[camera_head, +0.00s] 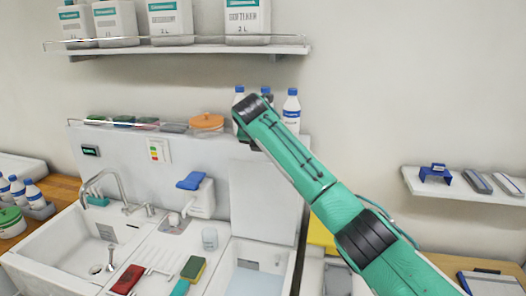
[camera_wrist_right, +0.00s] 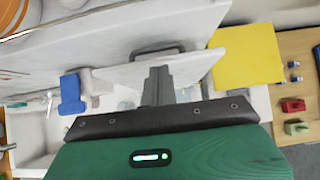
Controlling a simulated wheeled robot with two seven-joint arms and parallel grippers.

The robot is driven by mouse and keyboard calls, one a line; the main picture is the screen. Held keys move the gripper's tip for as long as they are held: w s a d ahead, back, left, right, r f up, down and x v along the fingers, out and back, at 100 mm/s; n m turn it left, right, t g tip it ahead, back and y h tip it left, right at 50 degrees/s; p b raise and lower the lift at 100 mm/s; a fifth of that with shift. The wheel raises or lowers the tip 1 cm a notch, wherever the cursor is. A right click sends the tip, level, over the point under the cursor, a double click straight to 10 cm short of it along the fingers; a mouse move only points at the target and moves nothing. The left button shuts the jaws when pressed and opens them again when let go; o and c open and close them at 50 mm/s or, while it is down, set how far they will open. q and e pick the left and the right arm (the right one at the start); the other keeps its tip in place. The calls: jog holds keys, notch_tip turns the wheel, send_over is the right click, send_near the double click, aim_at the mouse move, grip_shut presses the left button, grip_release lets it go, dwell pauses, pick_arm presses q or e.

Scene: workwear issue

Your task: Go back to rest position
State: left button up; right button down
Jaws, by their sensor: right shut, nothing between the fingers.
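My right arm comes in from the right in the head view and reaches up to the left, its wrist in front of the bottles on the ledge. My right gripper (camera_head: 246,139) is mostly hidden by the wrist there. In the right wrist view the gripper (camera_wrist_right: 157,90) is shut and empty, in front of a white panel (camera_wrist_right: 195,66) with a grey handle (camera_wrist_right: 157,49). I cannot tell whether the fingers touch the panel. In the head view a white panel (camera_head: 265,200) stands upright behind the right basin. My left gripper is not in view.
White-and-blue bottles (camera_head: 291,110) and an orange-lidded tub (camera_head: 207,122) stand on the back ledge (camera_head: 175,131) close to my wrist. A wall shelf (camera_head: 180,49) with large containers is above. The sink (camera_head: 65,250) and blue dispenser (camera_head: 190,181) lie left. The wall at right is open above a small shelf (camera_head: 465,190).

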jog(key=s+d+f+m+g+y, duration=0.1)
jog(key=s+f+m, duration=0.3)
jog(key=s+f, duration=0.45)
jog(key=s+f+m+g+y, duration=0.1)
jog(key=s+f+m, duration=0.45)
jog(key=f, duration=0.65)
jog(key=s+d+f+m+g+y, duration=0.1)
jog(key=s+f+m+y, duration=0.15)
jog(key=s+f, duration=0.65)
jog(key=s+d+f+m, duration=0.4)
jog(key=s+f+m, duration=0.1)
jog(key=s, duration=0.3)
jog(key=s+d+f+m, duration=0.3)
jog(key=s+f+m, duration=0.15)
jog(key=s, duration=0.35)
jog(key=s+d+r+m+g+h, duration=0.1)
jog(key=s+d+m, duration=0.3)
jog(key=s, duration=0.5)
jog(key=s+d+r+m+h, duration=0.1)
jog(key=s+d+m, duration=0.35)
jog(key=s, duration=0.45)
notch_tip(320, 180, down, 33)
jog(key=g+b, duration=0.1)
jog(key=g, duration=0.1)
jog(key=s+d+f+b, duration=0.1)
jog(key=s+d+f, duration=0.1)
jog(key=s+f, duration=1.7)
jog(key=shift+s+d+f+g, duration=0.3)
jog(key=shift+d+f+g, duration=0.1)
jog(key=shift+f, duration=0.1)
